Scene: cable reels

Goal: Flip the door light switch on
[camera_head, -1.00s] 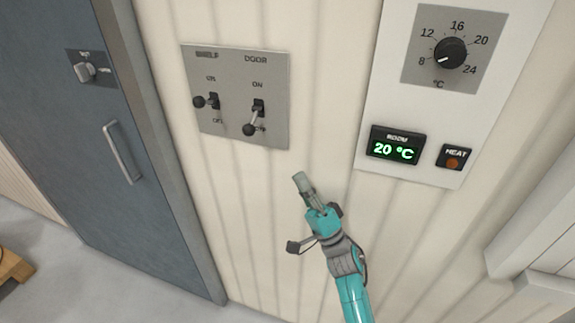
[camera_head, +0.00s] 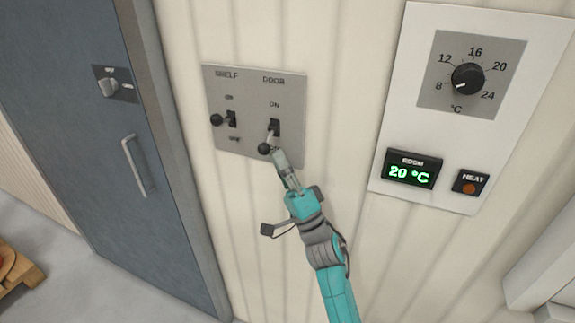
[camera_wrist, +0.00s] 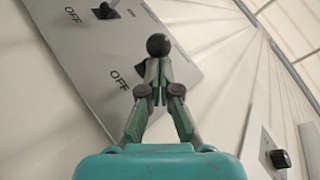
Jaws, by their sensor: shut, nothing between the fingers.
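The door light switch (camera_head: 272,134) is a black toggle with a ball-ended lever under the DOOR label on a grey plate (camera_head: 212,82). Its lever points down toward OFF, with the ball (camera_head: 264,149) low. My gripper (camera_head: 279,156) is shut and empty, its tips just below and beside the ball. In the wrist view the ball (camera_wrist: 158,45) appears right at the tips of my shut gripper (camera_wrist: 157,75). I cannot tell whether they touch. The shelf switch (camera_head: 230,119) is on the same plate to the left.
A white thermostat panel (camera_head: 440,120) with a dial (camera_head: 467,79), a 20 °C display (camera_head: 412,170) and a HEAT button (camera_head: 470,182) is on the right. A blue-grey door (camera_head: 75,120) with a handle (camera_head: 134,165) is on the left. Bare ribbed wall lies between the panels.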

